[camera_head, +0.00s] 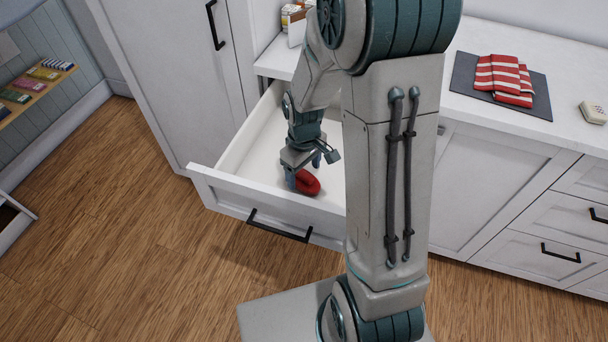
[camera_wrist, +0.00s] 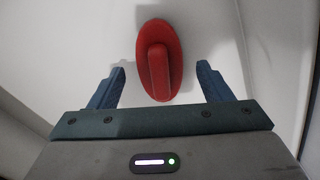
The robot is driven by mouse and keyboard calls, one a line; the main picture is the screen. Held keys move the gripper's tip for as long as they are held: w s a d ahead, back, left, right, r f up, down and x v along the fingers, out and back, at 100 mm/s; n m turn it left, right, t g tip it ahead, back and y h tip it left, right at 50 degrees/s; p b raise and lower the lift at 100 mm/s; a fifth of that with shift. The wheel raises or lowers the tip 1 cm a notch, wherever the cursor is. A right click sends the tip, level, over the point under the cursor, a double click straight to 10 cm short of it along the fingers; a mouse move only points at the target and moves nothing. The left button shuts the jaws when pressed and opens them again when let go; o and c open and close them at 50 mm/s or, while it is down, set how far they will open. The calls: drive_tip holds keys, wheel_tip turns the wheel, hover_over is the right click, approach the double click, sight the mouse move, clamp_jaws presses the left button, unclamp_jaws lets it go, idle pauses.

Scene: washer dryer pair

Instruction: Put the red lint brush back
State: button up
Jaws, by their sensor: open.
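The red lint brush (camera_head: 308,182) lies on the floor of an open white drawer (camera_head: 238,189), close to the drawer's front panel. In the wrist view the red lint brush (camera_wrist: 160,60) is an oval with a raised handle along its middle. My gripper (camera_head: 304,180) reaches down into the drawer right at the brush. In the wrist view my gripper (camera_wrist: 160,82) is open, one blue finger on each side of the brush's near end, with gaps between fingers and brush. My arm hides the drawer's right part.
A white counter (camera_head: 570,70) holds a dark mat (camera_head: 462,80) with a folded red-striped cloth (camera_head: 505,80) and a small cream object (camera_head: 593,112). A tall white cabinet (camera_head: 160,70) stands left of the drawer. Wooden floor (camera_head: 130,240) in front is clear.

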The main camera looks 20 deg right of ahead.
sight(304, 174)
wheel_tip(304, 174, up, 8)
drive_tip(key=shift+r+p, duration=0.1)
drive_tip(key=shift+p, duration=0.25)
drive_tip(key=s+r+m+t, duration=0.2)
drive_tip(key=s+r+m, duration=0.4)
drive_tip(key=s+r, duration=0.3)
drive_tip(key=s, duration=0.4)
drive_tip(key=shift+s+a+r+t, duration=0.15)
drive_tip(key=shift+s+r+t, duration=0.15)
drive_tip(key=shift+r, duration=0.05)
drive_tip(key=shift+c, duration=0.3)
